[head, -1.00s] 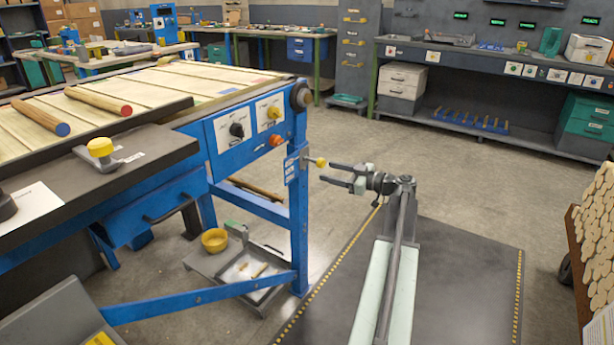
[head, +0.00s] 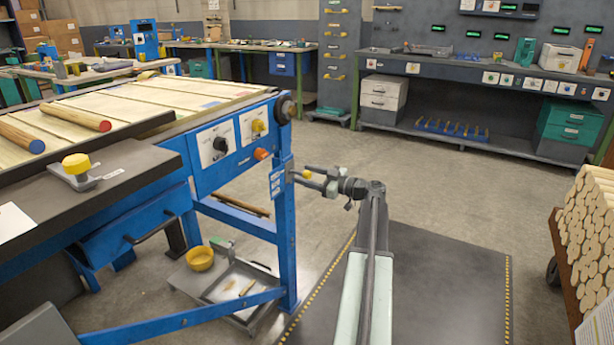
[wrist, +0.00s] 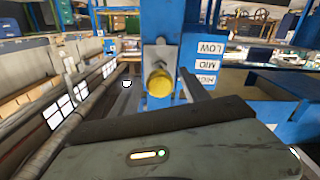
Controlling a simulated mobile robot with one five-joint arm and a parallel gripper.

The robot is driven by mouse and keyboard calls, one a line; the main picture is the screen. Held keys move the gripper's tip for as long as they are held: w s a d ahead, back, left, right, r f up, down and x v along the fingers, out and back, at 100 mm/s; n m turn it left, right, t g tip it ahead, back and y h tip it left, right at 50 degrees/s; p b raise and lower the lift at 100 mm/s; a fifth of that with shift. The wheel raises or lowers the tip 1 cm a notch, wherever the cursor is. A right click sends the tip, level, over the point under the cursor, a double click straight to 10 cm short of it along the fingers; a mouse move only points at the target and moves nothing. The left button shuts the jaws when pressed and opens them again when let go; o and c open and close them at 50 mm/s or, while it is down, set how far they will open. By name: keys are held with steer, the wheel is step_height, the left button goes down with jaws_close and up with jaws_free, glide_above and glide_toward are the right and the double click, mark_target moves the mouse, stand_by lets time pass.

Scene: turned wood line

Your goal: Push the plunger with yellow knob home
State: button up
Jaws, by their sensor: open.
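The plunger's yellow knob (head: 306,174) sticks out from the blue post (head: 286,225) at the bench's right end. In the wrist view the knob (wrist: 159,81) is near the middle, on a pale metal shaft that runs into the post, with some shaft showing. My gripper (head: 304,178) is open beside the post, its fingers pointing at it. In the wrist view one finger lies to each side of the knob, with gaps. I cannot tell whether anything touches it. Labels reading LOW, MID and HIGH (wrist: 206,64) are on the post, upside down in that view.
A yellow-topped fixture (head: 76,165) stands on the bench. A grey tray (head: 240,290) is below. Stacked wood (head: 590,235) stands right; floor behind my arm is clear.

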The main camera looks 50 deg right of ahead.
steer(key=shift+c, duration=0.2)
jaws_close()
stand_by(1.1)
